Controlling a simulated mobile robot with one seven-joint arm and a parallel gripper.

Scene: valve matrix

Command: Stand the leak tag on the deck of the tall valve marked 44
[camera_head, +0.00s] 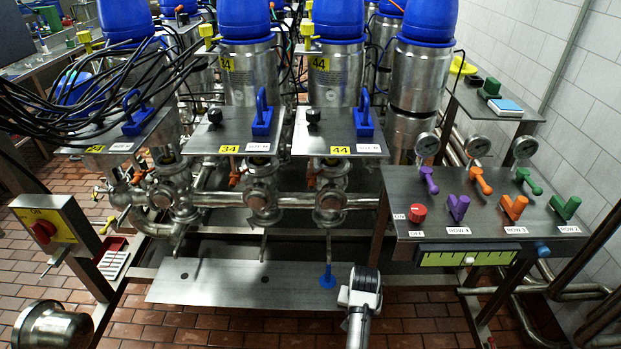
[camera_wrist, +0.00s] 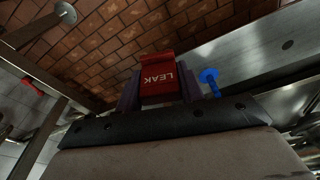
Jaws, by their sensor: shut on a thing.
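The leak tag (camera_wrist: 160,84) is red with white LEAK lettering, upside down in the wrist view. My gripper (camera_wrist: 160,92) is shut on it, with a dark finger on each side. In the head view my wrist (camera_head: 361,288) is low at the front, and the tag cannot be made out there. The tall valve marked 44 (camera_head: 335,78) is a steel cylinder with a blue top. Its deck (camera_head: 338,132) is a flat steel plate with a yellow 44 label (camera_head: 340,150) on its front edge. My wrist is below and in front of this deck.
The deck of 44 carries a black knob (camera_head: 314,116) at left and a blue handled block (camera_head: 363,122) at right. The neighbouring deck 34 (camera_head: 228,137) looks similar. A control panel (camera_head: 470,215) stands right.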

